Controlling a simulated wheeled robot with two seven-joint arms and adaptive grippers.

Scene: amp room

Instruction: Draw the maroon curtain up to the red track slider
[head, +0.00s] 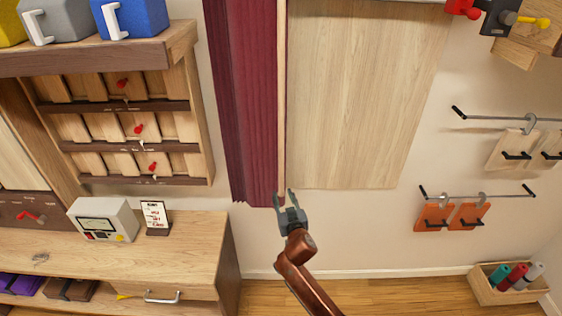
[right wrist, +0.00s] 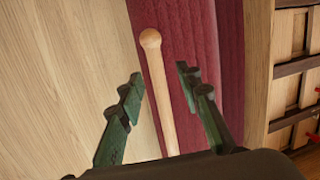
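The maroon curtain (head: 243,95) hangs gathered at the left side of a pale wooden panel (head: 365,90). A thin pale wooden rod (head: 282,100) hangs along its right edge. In the right wrist view the rod (right wrist: 158,85), with a rounded end, shows between my fingers, with the curtain (right wrist: 190,50) behind. My right gripper (head: 288,197) is open, near the rod's lower end; its fingers (right wrist: 165,95) stand apart on both sides of it, not closed on it. A red piece (head: 463,8) shows at the top edge; I cannot tell whether it is the track slider. My left gripper is out of view.
A wooden shelf (head: 110,52) with blue and grey bins stands left, above a desk (head: 185,245) with a meter box (head: 103,220). Wall rods with orange hangers (head: 470,216) and a crate (head: 482,291) are right. The wall and floor below the panel look clear.

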